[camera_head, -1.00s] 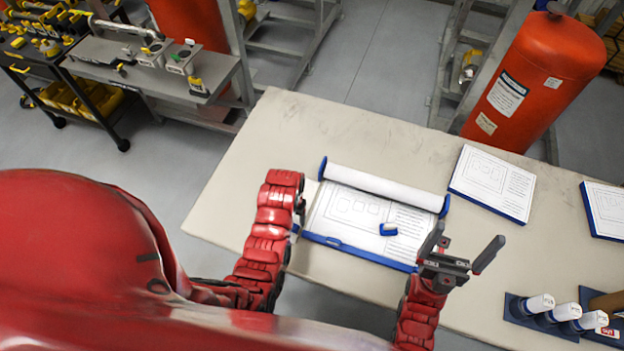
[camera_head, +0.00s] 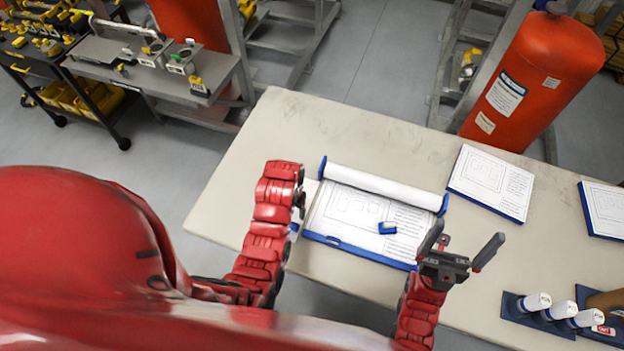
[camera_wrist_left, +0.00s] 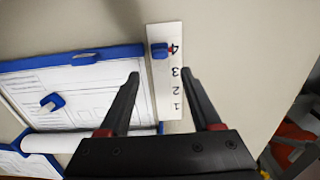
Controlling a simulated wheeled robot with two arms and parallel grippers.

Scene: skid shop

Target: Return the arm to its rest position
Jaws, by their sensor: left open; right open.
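My left arm (camera_head: 268,225) reaches up to the left edge of the blue-framed board. Its gripper's fingers are hidden in the head view. In the left wrist view my left gripper (camera_wrist_left: 162,75) is open and empty, above a white strip (camera_wrist_left: 166,105) numbered 1 to 4. A blue piece (camera_wrist_left: 160,50) lies by the 4 on that strip. My right gripper (camera_head: 461,248) is open and empty, in front of the board's right corner.
The blue-framed board (camera_head: 335,243) carries a rolled white sheet at its far edge and a small blue-and-white piece (camera_head: 387,227). Two flat boards (camera_head: 490,182) (camera_head: 606,208) lie to the right. Small white-capped bottles (camera_head: 562,308) stand near right. The table's far left (camera_head: 290,125) is clear.

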